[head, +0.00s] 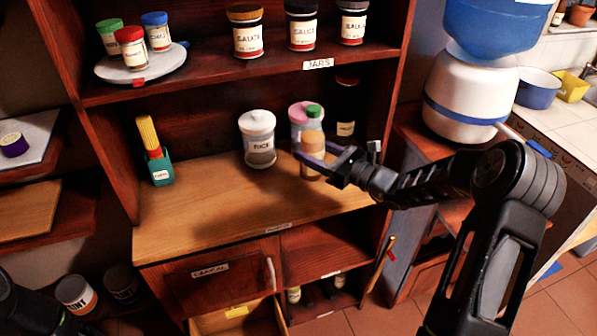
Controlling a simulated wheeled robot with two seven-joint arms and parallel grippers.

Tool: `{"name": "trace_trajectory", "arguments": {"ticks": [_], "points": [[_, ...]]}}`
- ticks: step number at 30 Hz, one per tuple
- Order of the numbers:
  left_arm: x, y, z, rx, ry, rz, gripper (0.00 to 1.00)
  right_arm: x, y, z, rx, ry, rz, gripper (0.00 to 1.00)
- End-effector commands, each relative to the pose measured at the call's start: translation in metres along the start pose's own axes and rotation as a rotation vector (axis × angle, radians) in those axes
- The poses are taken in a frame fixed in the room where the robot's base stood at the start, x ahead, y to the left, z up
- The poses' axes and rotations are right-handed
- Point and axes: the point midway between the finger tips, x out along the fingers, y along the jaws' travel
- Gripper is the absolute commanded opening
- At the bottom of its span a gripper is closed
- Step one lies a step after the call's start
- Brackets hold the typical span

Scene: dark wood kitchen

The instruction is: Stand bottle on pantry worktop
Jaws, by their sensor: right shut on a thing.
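The bottle (312,142), amber with a green cap, stands upright over the pantry worktop (215,215), right of its middle. My right gripper (311,160) reaches in from the right and is shut on the bottle's lower body. The bottle's base is at the level of the worktop, but I cannot tell whether it touches or hangs just above. A dark part of my left arm shows at the lower left corner; its gripper is out of view.
A white rice jar (259,138) stands left of the bottle. A pink-lidded jar (299,112) and a dark jar (345,108) stand behind it. A green holder (160,167) is at the left. The jar shelf (290,69) overhangs. The worktop's front is clear; a drawer (238,318) below is open.

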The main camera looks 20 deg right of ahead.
Motion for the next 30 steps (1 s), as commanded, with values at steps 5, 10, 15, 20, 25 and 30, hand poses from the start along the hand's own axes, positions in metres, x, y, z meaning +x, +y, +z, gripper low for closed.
{"name": "trace_trajectory", "arguments": {"ticks": [5, 10, 15, 20, 25, 30], "points": [[-0.003, 0.001, 0.000, 0.000, 0.000, 0.000, 0.00, 0.000, 0.000, -0.023, 0.000, -0.004, 0.000, 0.00], [-0.002, 0.001, 0.000, 0.000, 0.000, 0.000, 0.00, 0.000, 0.000, -0.025, -0.002, -0.004, 0.000, 0.00], [-0.002, 0.001, 0.000, 0.000, 0.000, 0.000, 0.00, 0.000, 0.000, -0.026, -0.001, -0.004, 0.000, 0.00], [-0.004, 0.002, 0.000, 0.000, 0.000, 0.000, 0.00, 0.000, 0.000, -0.043, 0.001, -0.003, 0.000, 0.00], [-0.005, 0.002, 0.000, 0.000, 0.000, 0.000, 0.00, 0.000, 0.000, -0.061, -0.001, -0.004, 0.000, 0.00], [-0.005, 0.002, 0.000, 0.000, 0.000, 0.000, 0.00, 0.000, 0.000, -0.063, -0.002, -0.004, 0.000, 0.00]]}}
